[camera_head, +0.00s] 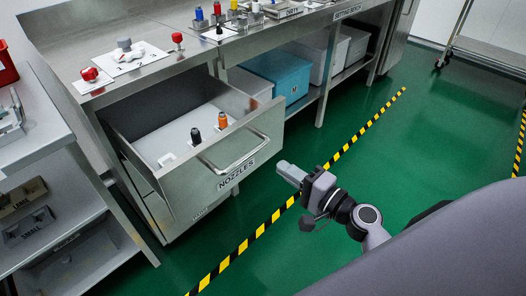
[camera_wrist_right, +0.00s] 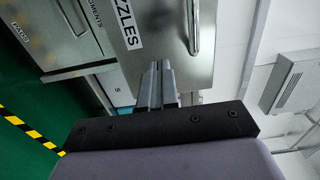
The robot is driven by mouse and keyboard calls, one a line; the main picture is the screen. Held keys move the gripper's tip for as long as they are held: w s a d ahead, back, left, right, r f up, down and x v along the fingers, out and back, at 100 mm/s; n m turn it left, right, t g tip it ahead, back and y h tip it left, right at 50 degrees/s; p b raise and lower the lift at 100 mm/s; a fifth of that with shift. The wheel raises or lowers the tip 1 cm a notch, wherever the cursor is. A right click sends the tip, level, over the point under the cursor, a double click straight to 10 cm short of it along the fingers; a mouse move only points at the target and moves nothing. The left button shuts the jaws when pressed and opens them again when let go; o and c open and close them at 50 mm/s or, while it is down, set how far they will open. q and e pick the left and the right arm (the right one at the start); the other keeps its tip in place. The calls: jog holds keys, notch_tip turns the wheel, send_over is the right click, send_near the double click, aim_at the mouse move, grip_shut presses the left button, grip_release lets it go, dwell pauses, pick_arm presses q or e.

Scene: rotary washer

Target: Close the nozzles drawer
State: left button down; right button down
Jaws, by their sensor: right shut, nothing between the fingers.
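The nozzles drawer (camera_head: 222,178) is pulled well out of the steel bench in the head view. Its front carries a NOZZLES label and a metal bar handle (camera_head: 236,154). A black nozzle (camera_head: 196,137) and an orange nozzle (camera_head: 222,121) stand inside. My right gripper (camera_head: 283,168) is shut and empty, in front of the drawer and to the right of its handle, with a gap between. In the right wrist view the shut fingers (camera_wrist_right: 158,80) point toward the drawer front (camera_wrist_right: 160,40), and the handle (camera_wrist_right: 194,25) shows to their right. My left gripper is not in view.
Red knobs (camera_head: 90,74) and small fittings stand on the bench top (camera_head: 150,30). A blue bin (camera_head: 278,75) sits on the shelf right of the drawer. A side shelf unit (camera_head: 40,150) stands at left. The green floor (camera_head: 400,140) before the drawer is clear.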

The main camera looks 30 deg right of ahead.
aim_at(262, 154)
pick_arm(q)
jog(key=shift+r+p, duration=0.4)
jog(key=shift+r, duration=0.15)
pick_arm(e)
jog(key=x, duration=0.7)
jog(key=shift+w+a, duration=0.15)
jog(key=shift+w, duration=0.15)
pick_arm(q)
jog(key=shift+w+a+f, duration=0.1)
pick_arm(e)
jog(key=shift+w, duration=0.15)
